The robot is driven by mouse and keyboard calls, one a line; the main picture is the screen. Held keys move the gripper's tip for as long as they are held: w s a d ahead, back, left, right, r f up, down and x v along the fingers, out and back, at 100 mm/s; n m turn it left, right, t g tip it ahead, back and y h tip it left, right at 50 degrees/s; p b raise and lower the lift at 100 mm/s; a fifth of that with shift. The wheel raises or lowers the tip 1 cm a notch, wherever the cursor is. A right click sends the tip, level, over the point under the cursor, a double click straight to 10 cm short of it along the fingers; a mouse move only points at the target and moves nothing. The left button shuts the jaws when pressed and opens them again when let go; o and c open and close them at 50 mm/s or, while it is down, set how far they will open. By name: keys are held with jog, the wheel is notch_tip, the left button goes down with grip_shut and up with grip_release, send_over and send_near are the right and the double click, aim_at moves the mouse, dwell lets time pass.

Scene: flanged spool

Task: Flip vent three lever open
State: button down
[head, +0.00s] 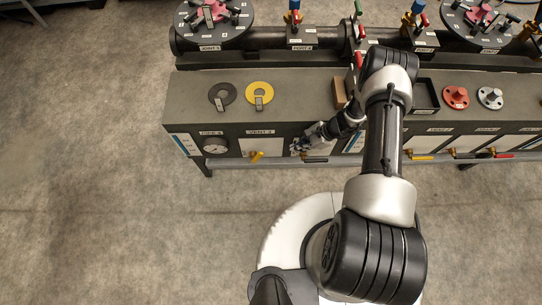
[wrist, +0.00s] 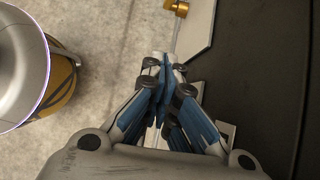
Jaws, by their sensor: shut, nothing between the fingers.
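The vent 3 label (head: 261,132) is on the bench front, in the left half of the head view. Below it a small yellow lever (head: 257,156) stands at the pipe along the bench front. My gripper (head: 299,148) is just right of that lever, apart from it, at the bench front. In the wrist view my gripper (wrist: 165,75) has its blue fingers together with nothing between them. A brass fitting (wrist: 176,7) shows beyond the fingertips at the top edge, partly cut off. I cannot tell the lever's exact angle.
A round gauge (head: 215,146) is left of vent 3. The bench top (head: 300,95) carries a black ring (head: 222,96), a yellow ring (head: 260,94) and red and silver flanges. Further levers line the front at right. The floor (head: 120,235) at left is clear.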

jog(key=a+f+b, duration=0.4)
jog(key=a+f, duration=0.4)
jog(key=a, duration=0.2)
jog(key=shift+w+a, duration=0.15)
jog(key=shift+a, duration=0.2)
jog(key=shift+f, duration=0.1)
